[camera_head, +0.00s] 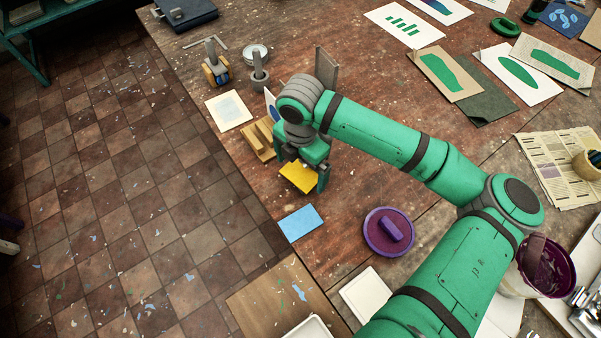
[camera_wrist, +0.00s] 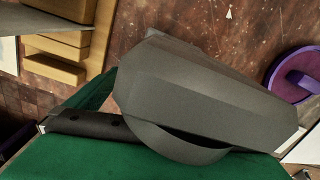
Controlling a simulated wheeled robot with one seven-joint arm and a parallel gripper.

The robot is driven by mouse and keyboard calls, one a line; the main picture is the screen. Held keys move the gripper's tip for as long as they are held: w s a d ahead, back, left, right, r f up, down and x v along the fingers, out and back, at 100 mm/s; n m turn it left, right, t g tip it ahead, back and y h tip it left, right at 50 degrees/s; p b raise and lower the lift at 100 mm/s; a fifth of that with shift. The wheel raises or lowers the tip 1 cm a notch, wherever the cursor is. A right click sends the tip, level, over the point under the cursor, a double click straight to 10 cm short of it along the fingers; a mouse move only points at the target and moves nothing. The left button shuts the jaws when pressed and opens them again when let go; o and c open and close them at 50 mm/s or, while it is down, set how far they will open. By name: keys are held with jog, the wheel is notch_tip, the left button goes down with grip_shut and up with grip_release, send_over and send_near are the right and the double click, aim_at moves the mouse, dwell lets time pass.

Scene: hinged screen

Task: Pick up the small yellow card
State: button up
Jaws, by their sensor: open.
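The small yellow card (camera_head: 298,177) shows in the head view near the left part of the table, just at the fingers of my gripper (camera_head: 303,174). My gripper is open, with one green finger on each side of the card. I cannot tell whether the fingers touch it or how high they are above the table. In the wrist view I cannot make out the card; a large grey shape fills the middle and hides what lies behind it.
A blue card (camera_head: 300,223) lies in front of the yellow one. A purple round lid (camera_head: 389,232) is to the right, also in the wrist view (camera_wrist: 296,78). A wooden stepped holder (camera_head: 258,142) stands close on the left. The table's left edge is near.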

jog(key=shift+f, duration=0.25)
dwell(0.3)
jog(key=c, duration=1.2)
jog(key=shift+r, duration=0.15)
